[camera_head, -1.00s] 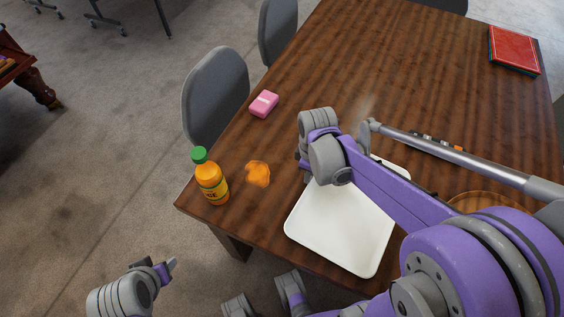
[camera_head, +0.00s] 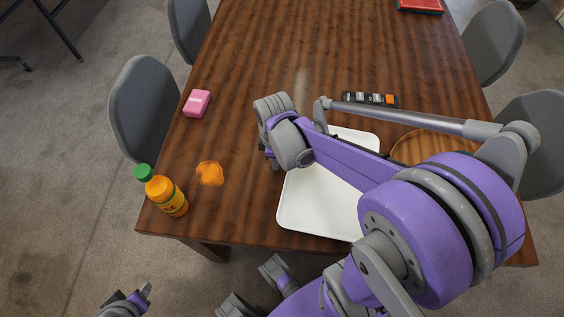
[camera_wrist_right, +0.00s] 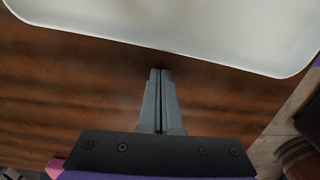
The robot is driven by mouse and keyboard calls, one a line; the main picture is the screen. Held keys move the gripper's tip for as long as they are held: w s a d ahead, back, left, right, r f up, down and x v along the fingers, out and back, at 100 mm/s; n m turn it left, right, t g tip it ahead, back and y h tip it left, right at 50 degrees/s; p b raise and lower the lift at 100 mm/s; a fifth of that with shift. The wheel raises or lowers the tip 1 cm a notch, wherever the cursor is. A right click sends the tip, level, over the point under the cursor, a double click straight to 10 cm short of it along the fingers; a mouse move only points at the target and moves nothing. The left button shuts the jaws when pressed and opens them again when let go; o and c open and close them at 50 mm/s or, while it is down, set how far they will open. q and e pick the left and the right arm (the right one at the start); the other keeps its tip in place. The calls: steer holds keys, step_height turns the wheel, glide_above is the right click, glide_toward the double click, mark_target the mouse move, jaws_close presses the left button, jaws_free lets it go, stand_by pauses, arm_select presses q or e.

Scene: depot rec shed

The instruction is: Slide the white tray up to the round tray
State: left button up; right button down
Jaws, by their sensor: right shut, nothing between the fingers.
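The white tray (camera_head: 312,205) lies flat on the wooden table, partly hidden under my right arm. The round wooden tray (camera_head: 424,147) is to its right, partly covered by the same arm; a gap of table seems to lie between them. My right gripper (camera_head: 275,166) is at the white tray's left side, mostly hidden by its wrist. In the right wrist view its fingers (camera_wrist_right: 161,73) are shut and empty, pointing at the edge of the white tray (camera_wrist_right: 190,25), close to it; contact is unclear. My left gripper (camera_head: 146,290) is low at the left, off the table.
An orange juice bottle (camera_head: 166,195) with a green cap stands at the table's left corner, near an orange patch (camera_head: 210,173). A pink block (camera_head: 197,103) and a dark holder (camera_head: 369,99) lie farther back. Grey chairs (camera_head: 150,105) flank the table. The table's far middle is clear.

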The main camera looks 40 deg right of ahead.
steer(key=r, duration=0.1)
steer(key=w+a+r, duration=0.1)
steer(key=r, duration=0.1)
steer(key=shift+w+a+r+p, duration=0.1)
steer(key=shift+a+r+p, duration=0.1)
steer(key=shift+p, duration=0.2)
arm_select(q)
steer(key=shift+w+a+r+p, duration=0.15)
steer(key=shift+r+p, duration=0.15)
steer(key=shift+r, duration=0.2)
steer(key=shift+w+a+r+p, duration=0.1)
steer(key=shift+r+p, duration=0.15)
steer(key=shift+r, duration=0.2)
arm_select(e)
step_height(320, 180, up, 7)
steer(key=shift+d+f, duration=0.2)
arm_select(q)
steer(key=shift+s, duration=0.1)
arm_select(e)
steer(key=shift+s, duration=0.2)
